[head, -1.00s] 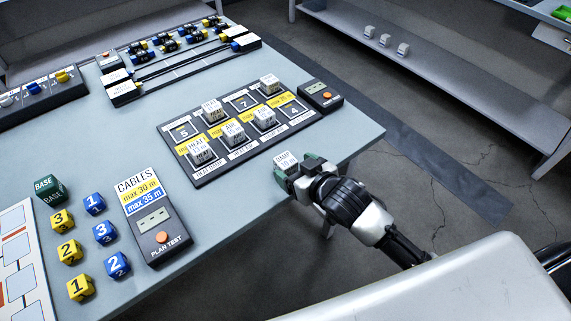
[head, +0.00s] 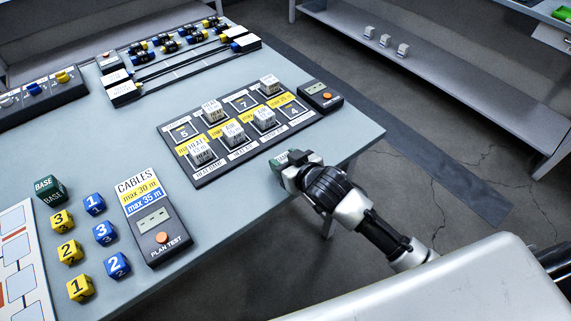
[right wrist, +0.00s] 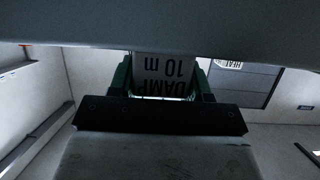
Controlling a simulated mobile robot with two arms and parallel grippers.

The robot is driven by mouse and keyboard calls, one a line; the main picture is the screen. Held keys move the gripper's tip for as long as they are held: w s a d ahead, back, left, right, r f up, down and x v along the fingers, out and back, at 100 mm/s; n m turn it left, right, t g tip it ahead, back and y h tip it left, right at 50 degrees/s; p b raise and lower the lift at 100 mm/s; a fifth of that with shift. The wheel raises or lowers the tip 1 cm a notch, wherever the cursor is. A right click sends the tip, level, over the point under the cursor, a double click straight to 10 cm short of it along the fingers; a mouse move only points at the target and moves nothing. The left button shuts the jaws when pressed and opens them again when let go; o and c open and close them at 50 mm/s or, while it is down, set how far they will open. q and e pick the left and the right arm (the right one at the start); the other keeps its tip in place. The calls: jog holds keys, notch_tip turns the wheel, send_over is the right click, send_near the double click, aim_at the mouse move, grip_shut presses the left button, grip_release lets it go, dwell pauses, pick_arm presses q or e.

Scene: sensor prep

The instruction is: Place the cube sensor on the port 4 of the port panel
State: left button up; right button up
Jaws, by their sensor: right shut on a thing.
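My right gripper (head: 293,165) is shut on a white cube sensor (right wrist: 165,68) marked "DAMP 10 m". In the right wrist view the cube sits between the green finger pads of the gripper (right wrist: 163,84). In the head view the gripper hides most of the cube. The gripper is at the table's near right edge, just in front of the port panel (head: 226,164). Port 4 (head: 293,110), at the right end of the panel's near row, shows its bare numbered face. Bare ports 5 (head: 183,132) and 7 (head: 242,103) are in the far row. My left gripper is not in view.
Several white cubes stand on the other ports, including a HEAT cube (head: 201,152) and one beside port 4 (head: 264,118). A black tester (head: 322,97) adjoins the panel's right end. A cable tester (head: 152,218) and numbered cubes lie at left. Table between panel and gripper is clear.

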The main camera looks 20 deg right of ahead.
jog(key=shift+r, duration=0.1)
jog(key=shift+c, duration=0.4)
jog(key=shift+r, duration=0.45)
jog(key=r, duration=0.3)
jog(key=shift+s+d+r, duration=0.35)
jog(key=shift+d, duration=0.05)
jog(key=s+d+r, duration=0.6)
jog(key=s+d, duration=0.1)
jog(key=s, duration=0.1)
jog(key=s+a+m+h+p, duration=0.3)
jog(key=s+h, duration=0.1)
jog(key=s, duration=0.1)
jog(key=shift+s+a+r+m+t, duration=0.2)
jog(key=shift+s+a+m+t, duration=0.1)
jog(key=shift+a+t, duration=0.1)
